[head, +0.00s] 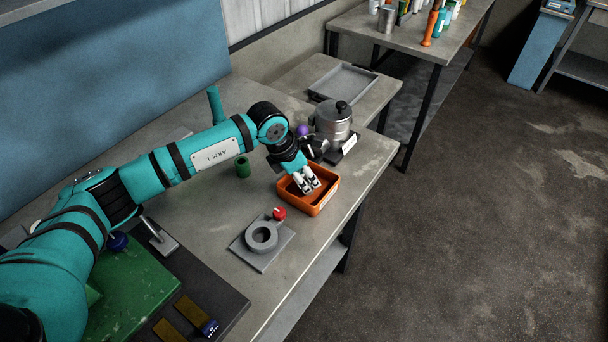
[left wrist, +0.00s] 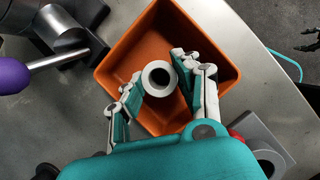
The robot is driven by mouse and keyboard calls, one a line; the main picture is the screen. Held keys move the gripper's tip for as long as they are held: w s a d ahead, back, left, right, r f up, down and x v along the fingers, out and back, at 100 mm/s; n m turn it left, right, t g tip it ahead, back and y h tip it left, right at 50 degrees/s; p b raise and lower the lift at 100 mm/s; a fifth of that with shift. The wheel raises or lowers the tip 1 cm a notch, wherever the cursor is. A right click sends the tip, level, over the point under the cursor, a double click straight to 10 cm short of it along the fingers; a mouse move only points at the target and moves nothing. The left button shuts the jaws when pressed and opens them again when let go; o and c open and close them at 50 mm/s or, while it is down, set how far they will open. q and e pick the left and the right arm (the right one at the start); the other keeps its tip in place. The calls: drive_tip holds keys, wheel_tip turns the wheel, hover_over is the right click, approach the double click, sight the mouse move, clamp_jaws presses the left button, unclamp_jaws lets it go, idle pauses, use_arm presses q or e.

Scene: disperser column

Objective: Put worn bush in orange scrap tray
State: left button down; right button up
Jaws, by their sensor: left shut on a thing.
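The orange scrap tray (head: 322,200) stands near the right edge of the grey bench. My left gripper (head: 307,182) is over the tray, its fingers pointing down into it. In the left wrist view a grey ring-shaped bush (left wrist: 147,78) sits between the fingertips of my left gripper (left wrist: 158,84), which is shut on it. The bush is above the floor of the orange tray (left wrist: 122,52); its exact height cannot be told. In the head view the fingers hide the bush.
A grey ring fixture on a plate (head: 262,236), with a red knob (head: 279,213), is in front of the tray. A green cylinder (head: 243,167) stands left. Bare bench lies between.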

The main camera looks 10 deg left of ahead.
use_arm(q)
drive_tip(key=shift+s+d, duration=0.15)
drive_tip(key=shift+d, duration=0.1)
drive_tip(key=shift+d+f+b, duration=0.1)
drive_tip(key=shift+b, duration=0.2)
drive_tip(key=c, duration=1.2)
unclamp_jaws()
drive_tip(key=shift+o, duration=1.3)
drive_tip(key=shift+a, duration=0.2)
use_arm(e)
drive_tip(key=shift+w+d+f, duration=0.1)
drive_tip(key=shift+d+f, duration=0.1)
drive_tip(key=shift+d, duration=0.1)
